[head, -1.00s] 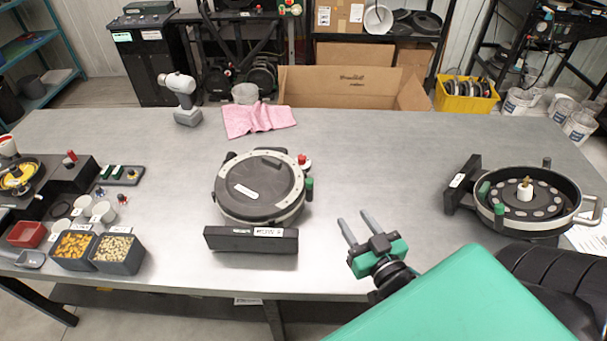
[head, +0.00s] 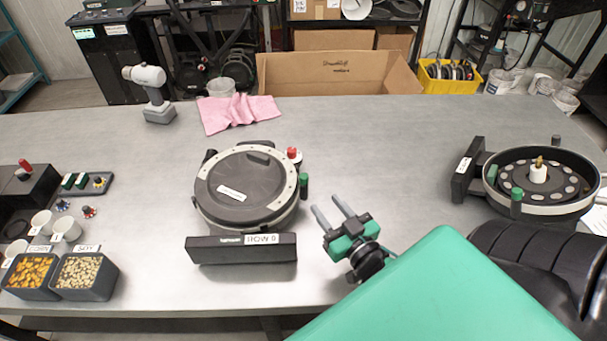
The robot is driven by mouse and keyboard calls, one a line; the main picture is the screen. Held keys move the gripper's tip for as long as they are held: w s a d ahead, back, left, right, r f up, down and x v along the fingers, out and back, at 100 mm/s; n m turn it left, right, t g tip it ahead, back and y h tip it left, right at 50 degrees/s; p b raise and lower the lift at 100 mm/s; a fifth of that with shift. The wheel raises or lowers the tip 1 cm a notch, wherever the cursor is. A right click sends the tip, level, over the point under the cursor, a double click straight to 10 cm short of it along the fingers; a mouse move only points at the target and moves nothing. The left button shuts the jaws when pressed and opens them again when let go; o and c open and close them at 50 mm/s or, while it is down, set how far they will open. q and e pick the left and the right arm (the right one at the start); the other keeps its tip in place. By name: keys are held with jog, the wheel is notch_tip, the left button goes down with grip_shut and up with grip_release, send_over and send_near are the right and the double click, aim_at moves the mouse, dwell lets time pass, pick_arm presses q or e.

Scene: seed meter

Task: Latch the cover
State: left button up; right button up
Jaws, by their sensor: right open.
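The seed meter (head: 243,212) sits left of centre on the table, with its dark round cover (head: 250,180) lying on top inside a pale ring. A red knob (head: 293,154) and a green post (head: 304,184) stand at its right edge. A black bar with a white label (head: 240,249) runs along its front. My right gripper (head: 328,212) is open and empty, just right of the meter and apart from it, its two grey fingers pointing up and left. My left gripper is not in view.
A second, uncovered meter (head: 541,209) stands at the right. Seed bins, one with corn (head: 30,275) and one with soy (head: 88,276), sit at the front left. The table between the meters is clear.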

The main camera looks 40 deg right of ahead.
aim_at(306, 180)
jog(key=w+p, duration=0.1)
jog(key=w, duration=0.2)
jog(key=w+p, duration=0.1)
jog(key=w, duration=0.2)
jog(key=w+p, duration=0.1)
jog(key=w, duration=0.3)
jog(key=shift+d, duration=0.4)
jog(key=shift+w, duration=0.65)
grip_shut()
